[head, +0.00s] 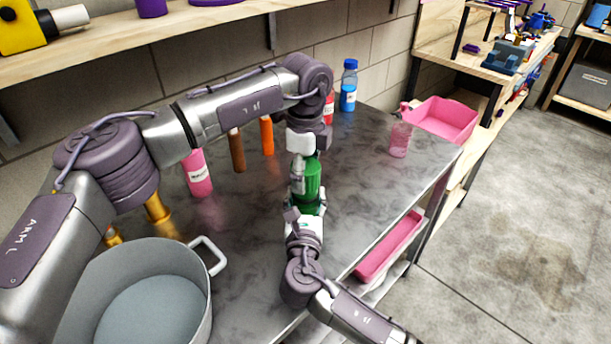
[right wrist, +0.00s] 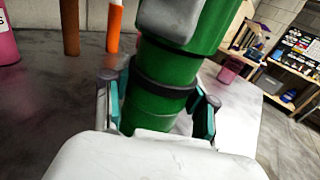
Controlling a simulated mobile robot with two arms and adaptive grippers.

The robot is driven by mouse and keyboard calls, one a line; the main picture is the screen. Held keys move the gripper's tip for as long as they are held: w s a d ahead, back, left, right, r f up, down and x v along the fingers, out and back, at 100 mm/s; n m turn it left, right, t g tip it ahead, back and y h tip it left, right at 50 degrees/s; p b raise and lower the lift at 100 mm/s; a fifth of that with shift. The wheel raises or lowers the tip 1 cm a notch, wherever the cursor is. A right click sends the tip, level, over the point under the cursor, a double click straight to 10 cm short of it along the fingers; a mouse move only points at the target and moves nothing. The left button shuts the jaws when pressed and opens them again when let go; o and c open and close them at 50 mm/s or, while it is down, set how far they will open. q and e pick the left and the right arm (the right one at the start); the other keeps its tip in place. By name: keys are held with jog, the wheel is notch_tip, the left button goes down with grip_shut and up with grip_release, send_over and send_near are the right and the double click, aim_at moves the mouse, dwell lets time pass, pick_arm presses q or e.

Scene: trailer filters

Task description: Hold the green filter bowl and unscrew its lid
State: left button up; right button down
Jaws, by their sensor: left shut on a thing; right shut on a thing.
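The green filter bowl (head: 313,178) stands on the metal table, between my two grippers. My left gripper (head: 299,180) reaches down from above and is shut on its upper part. My right gripper (head: 306,207) comes in from the front and is shut on its lower part. In the right wrist view the green filter bowl (right wrist: 160,104) sits between the teal-padded fingers of the right gripper (right wrist: 160,108), with a dark ring just above them. A grey piece covers part of the green top there. I cannot tell the lid apart, as the top is largely hidden.
A large grey pot (head: 190,262) stands at the front left. Pink (head: 197,176), brown (head: 236,152) and orange (head: 267,136) items stand behind, with a blue bottle (head: 348,88) farther back. A pink bottle (head: 400,139) is at right. The table's right part is mostly clear.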

pick_arm(q)
jog(key=shift+r, duration=0.1)
jog(key=shift+r, duration=2)
pick_arm(e)
jog(key=shift+c, duration=1.3)
grip_release()
jog(key=shift+s, duration=0.1)
